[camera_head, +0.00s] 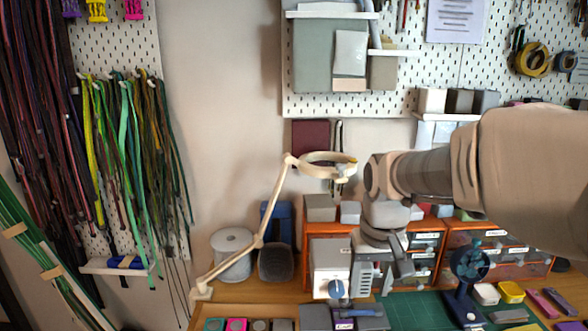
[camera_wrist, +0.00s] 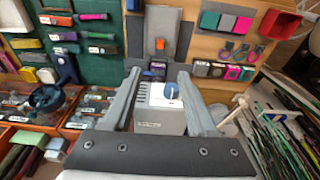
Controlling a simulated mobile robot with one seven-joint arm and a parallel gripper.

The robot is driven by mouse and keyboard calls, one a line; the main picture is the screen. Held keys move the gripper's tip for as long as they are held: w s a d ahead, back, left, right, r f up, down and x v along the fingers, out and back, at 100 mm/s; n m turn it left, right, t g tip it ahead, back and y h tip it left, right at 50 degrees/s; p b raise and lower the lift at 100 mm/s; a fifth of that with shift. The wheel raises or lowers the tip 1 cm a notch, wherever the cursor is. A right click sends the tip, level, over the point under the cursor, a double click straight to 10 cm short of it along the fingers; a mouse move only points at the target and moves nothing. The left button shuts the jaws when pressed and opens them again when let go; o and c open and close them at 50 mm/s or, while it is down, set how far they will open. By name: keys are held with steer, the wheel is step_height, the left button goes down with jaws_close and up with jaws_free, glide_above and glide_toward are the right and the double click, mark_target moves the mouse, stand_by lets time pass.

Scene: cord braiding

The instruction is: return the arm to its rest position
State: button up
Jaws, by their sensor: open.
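My arm reaches in from the right in the head view, above the workbench. My gripper (camera_head: 384,278) hangs from its end with the fingers pointing down. The wrist view shows my gripper (camera_wrist: 158,72) with its two grey fingers spread apart. Nothing is held between them. A white box with a blue knob (camera_wrist: 158,120) shows beyond the gap between the fingers. The same kind of box (camera_head: 331,268) stands just left of my gripper in the head view. I cannot tell the exact distance between them.
Orange drawer units (camera_head: 508,262) stand along the bench back. A jointed lamp (camera_head: 262,235) rises left of my gripper. A dark blue stand (camera_head: 466,290) is at the right. Hanging cords (camera_head: 125,150) fill the left wall. A green mat (camera_head: 408,309) lies on the bench.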

steer(key=s+r+t+p, duration=0.2)
steer(key=s+r, duration=0.2)
steer(key=s, duration=0.4)
steer(key=s+r+t+p, duration=0.1)
steer(key=s+r+p, duration=0.1)
steer(key=s+r, duration=0.2)
steer(key=s, duration=0.3)
steer(key=shift+s+r+t+p, duration=0.3)
steer(key=shift+s+t, duration=0.1)
